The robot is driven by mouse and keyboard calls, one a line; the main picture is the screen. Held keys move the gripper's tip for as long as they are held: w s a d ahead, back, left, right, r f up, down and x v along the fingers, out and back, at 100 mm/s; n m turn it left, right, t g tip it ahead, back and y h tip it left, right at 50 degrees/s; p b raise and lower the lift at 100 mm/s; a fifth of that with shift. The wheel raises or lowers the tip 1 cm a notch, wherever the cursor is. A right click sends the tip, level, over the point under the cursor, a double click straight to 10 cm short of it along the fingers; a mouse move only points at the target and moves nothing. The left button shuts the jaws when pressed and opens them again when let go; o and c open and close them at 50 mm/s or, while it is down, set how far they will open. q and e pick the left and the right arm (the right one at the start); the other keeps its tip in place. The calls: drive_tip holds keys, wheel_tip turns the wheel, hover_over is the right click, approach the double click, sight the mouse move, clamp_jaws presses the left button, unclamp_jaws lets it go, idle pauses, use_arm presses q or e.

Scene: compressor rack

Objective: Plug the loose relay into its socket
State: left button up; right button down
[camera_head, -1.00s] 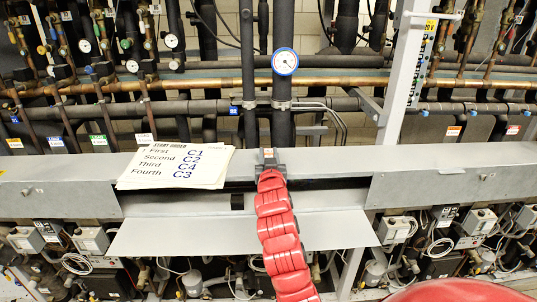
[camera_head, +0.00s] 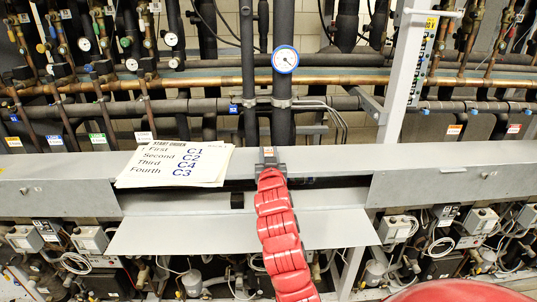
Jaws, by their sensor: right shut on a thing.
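My right gripper (camera_head: 268,158) is at the top end of a red segmented arm, at the back edge of the open grey panel. It is shut on a small part with a pale label, which I take to be the relay (camera_head: 268,150); the gripper hides most of it. I cannot tell whether the part touches a socket. A small black block (camera_head: 237,201) sits on the panel left of the arm; I cannot tell what it is. No socket shows clearly. My left gripper is not in view.
A white start-order sheet (camera_head: 150,168) lies on the grey ledge left of my gripper. A grey flap (camera_head: 180,234) slopes forward below the dark opening. Pipes, a dial gauge (camera_head: 285,59) and a white post (camera_head: 404,80) stand behind. Compressors and wiring fill the space below.

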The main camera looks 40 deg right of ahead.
drive_tip(key=c, duration=0.5)
unclamp_jaws()
